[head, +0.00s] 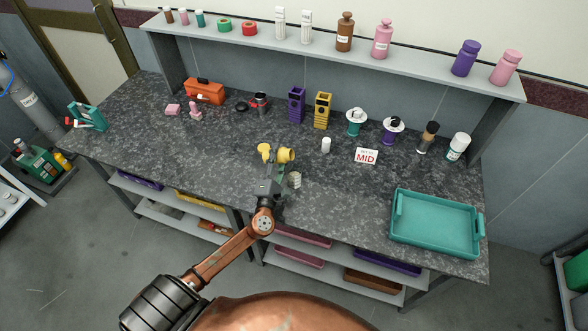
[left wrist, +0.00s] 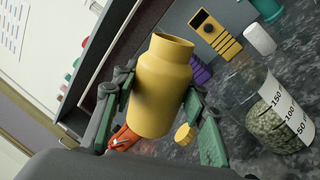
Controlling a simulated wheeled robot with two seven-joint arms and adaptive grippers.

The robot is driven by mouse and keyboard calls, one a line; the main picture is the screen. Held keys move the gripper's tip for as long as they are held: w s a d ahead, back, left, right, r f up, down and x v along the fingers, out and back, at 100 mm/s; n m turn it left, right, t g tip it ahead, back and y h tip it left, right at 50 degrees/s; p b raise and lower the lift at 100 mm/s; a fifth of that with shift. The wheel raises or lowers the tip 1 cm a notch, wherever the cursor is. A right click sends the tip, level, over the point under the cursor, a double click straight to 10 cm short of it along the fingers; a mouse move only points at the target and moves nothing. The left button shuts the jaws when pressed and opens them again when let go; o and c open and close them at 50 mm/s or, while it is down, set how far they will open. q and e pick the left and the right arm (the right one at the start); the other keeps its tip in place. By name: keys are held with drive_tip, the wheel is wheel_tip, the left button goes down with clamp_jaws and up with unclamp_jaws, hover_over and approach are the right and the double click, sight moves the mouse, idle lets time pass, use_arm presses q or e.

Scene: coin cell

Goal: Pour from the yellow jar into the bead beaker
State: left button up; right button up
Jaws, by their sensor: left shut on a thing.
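My left gripper (head: 275,166) is shut on the yellow jar (head: 285,155), above the bench. In the left wrist view, the green fingers (left wrist: 165,105) sit on both sides of the jar (left wrist: 163,85); its mouth is uncovered. The jar leans relative to the beaker, its mouth toward the right in the head view. The bead beaker (head: 295,180) stands on the bench just right of the gripper, partly hidden. In the left wrist view, the clear beaker (left wrist: 272,120) holds grey-green beads and has a white scale. No stream shows between them. My right gripper is out of view.
A yellow lid (head: 264,151) lies left of the jar. A white container (head: 326,145) and a MID sign (head: 366,156) stand to the right. A teal tray (head: 437,250) fills the right front. Purple (head: 296,105) and yellow (head: 322,111) holders stand behind. The bench's left front is clear.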

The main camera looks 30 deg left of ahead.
use_arm(q)
drive_tip(key=shift+f+m+b, duration=0.2)
drive_tip(key=shift+m+b, duration=0.1)
drive_tip(key=shift+m, duration=0.3)
idle(0.9)
drive_tip(key=shift+d+r+m+h+p, duration=0.1)
drive_tip(key=shift+r+m+h+p, duration=0.3)
drive_tip(key=shift+m+p, duration=0.7)
idle(1.4)
drive_tip(key=shift+w+d+f+m+t+h+p, duration=0.1)
drive_tip(key=shift+f+m+t+h+p, duration=0.15)
drive_tip(key=shift+m+p, duration=0.4)
drive_tip(key=shift+d+f+m+t+h+p, duration=0.1)
drive_tip(key=shift+f+m+t+h+p, duration=0.15)
drive_tip(key=shift+m, duration=0.7)
idle(2.4)
